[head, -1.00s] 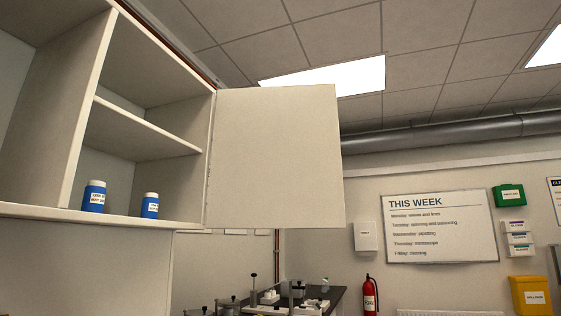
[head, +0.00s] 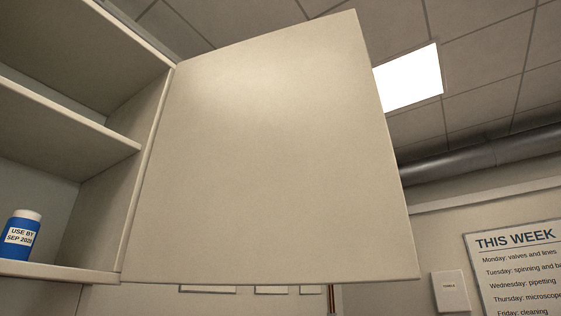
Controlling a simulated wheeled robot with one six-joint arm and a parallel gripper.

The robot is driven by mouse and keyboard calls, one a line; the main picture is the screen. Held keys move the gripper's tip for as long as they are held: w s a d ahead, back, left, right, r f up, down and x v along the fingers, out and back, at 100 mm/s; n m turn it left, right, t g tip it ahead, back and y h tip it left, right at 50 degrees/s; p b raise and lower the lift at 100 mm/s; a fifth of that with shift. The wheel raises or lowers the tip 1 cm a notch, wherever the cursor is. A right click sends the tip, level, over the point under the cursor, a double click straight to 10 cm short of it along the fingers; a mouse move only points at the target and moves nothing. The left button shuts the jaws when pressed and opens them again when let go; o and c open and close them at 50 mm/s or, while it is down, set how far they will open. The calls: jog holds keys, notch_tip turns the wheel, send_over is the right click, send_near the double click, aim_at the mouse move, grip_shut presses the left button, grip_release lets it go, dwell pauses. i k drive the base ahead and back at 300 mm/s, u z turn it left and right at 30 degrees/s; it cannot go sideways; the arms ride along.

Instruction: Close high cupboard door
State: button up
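The high cupboard door (head: 265,160) is a flat beige panel that stands wide open. It is joined along its left edge to the right side of the open cupboard (head: 65,272) and fills the middle of the head view. A blue bottle with a white cap (head: 20,236) and a "USE BY SEP" label stands on the cupboard's bottom shelf at the left. A middle shelf (head: 70,120) runs above it. My gripper is not in view.
A "THIS WEEK" board (head: 520,270) and a small white box (head: 451,292) are on the wall at the right. A grey pipe (head: 480,160) runs below the ceiling, and a ceiling light (head: 410,80) shines behind the door. The air right of the door looks clear.

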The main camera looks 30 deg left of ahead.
aim_at(272, 160)
jog(key=i, duration=2.3)
jog(key=u, duration=4.3)
